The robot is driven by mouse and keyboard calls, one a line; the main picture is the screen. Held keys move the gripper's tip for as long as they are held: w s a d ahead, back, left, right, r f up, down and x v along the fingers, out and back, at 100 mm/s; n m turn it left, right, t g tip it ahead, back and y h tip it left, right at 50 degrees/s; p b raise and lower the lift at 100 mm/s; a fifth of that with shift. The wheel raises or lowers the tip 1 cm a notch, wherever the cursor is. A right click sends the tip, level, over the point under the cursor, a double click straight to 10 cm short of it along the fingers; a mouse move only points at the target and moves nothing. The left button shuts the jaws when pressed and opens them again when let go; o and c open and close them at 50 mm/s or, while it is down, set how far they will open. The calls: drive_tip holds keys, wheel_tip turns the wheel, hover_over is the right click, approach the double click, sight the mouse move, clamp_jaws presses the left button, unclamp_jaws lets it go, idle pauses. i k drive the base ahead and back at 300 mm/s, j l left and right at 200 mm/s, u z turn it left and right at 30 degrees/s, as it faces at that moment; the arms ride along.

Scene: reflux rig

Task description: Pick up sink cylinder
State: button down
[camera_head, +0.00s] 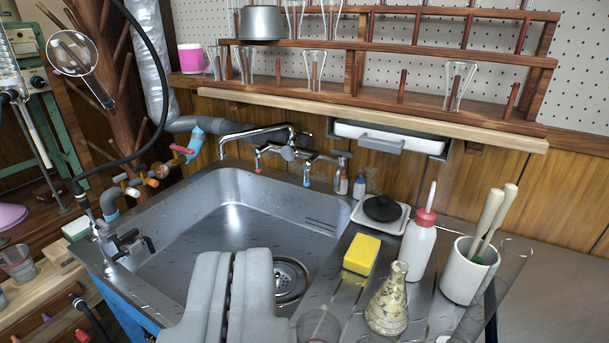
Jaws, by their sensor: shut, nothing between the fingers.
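My gripper (234,258) rises from the bottom edge, left of centre, in front of the sink (215,215). Its two grey fingers are together with nothing held. A clear, tall glass cylinder (512,262) stands at the right of the steel drainboard, beside a white cup. It is well to the right of my gripper and apart from it. Its lower part is hard to make out. Another clear glass vessel (318,326) shows at the bottom edge just right of my gripper, cut off by the frame. I cannot tell for sure which one is the sink cylinder.
A yellow sponge (362,254), a conical flask (388,302), a white bottle with a red top (418,245) and a white cup (465,272) holding pestles crowd the drainboard. Taps (288,152) stand behind the basin. A wooden glassware rack (400,105) hangs above. The basin is empty.

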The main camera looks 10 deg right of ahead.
sight(512, 254)
drive_tip(key=k+l+z, duration=0.1)
drive_tip(key=k+z, duration=0.25)
drive_tip(key=k+l+z, duration=0.2)
drive_tip(key=k+z, duration=0.15)
drive_tip(key=k, duration=0.05)
